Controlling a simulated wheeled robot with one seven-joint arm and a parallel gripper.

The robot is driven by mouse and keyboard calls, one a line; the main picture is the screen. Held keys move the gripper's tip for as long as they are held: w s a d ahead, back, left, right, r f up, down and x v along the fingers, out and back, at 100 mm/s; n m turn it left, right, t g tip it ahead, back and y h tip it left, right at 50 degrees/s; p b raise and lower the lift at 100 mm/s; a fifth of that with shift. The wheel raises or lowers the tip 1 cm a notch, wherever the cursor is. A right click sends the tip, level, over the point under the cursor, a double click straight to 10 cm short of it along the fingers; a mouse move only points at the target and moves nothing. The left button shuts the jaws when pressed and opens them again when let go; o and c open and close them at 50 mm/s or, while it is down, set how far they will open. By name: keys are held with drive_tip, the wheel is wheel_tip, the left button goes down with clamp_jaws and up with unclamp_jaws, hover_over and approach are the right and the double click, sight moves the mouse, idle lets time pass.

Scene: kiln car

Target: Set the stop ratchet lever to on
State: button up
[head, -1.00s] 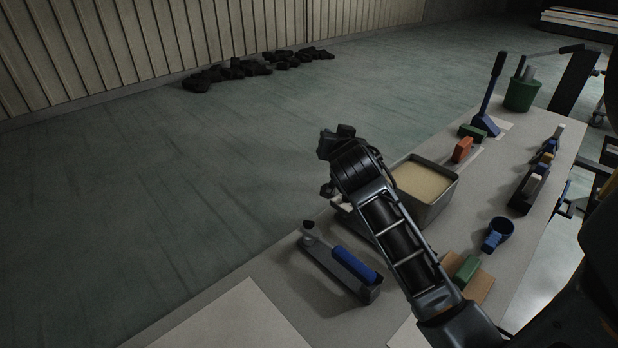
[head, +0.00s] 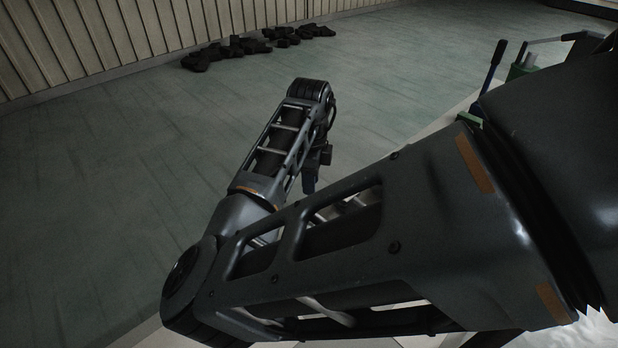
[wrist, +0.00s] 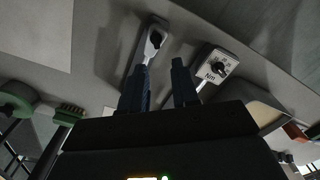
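In the wrist view my gripper (wrist: 158,66) has its two dark blue fingers apart, with nothing seen between them. A metal ratchet-like tool with a rounded head (wrist: 154,40) lies on the table beyond the left finger, and a pale plate with a dark dial marked Nm (wrist: 212,68) is beyond the right finger. Neither visibly touches a finger. In the head view a blue upright lever (head: 494,66) shows at the back right, its base hidden. I cannot tell which part is the stop ratchet lever, or its setting. My arm hides most of the table there.
A green round object (wrist: 14,98) and a green brush (wrist: 68,112) lie at the left of the wrist view. A pale box (wrist: 258,106) stands at the right. Dark lumps (head: 235,50) lie on the floor by the wall, with open floor around them.

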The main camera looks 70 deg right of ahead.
drive_tip(key=shift+w+a+f, duration=0.1)
drive_tip(key=shift+a+f, duration=0.05)
drive_tip(key=shift+f, duration=1.15)
drive_tip(key=shift+a+f, duration=0.1)
drive_tip(key=shift+f, duration=1.15)
drive_tip(key=shift+f+b, duration=1.25)
drive_tip(key=shift+f, duration=0.4)
drive_tip(key=shift+f, duration=0.25)
drive_tip(key=shift+c, duration=0.2)
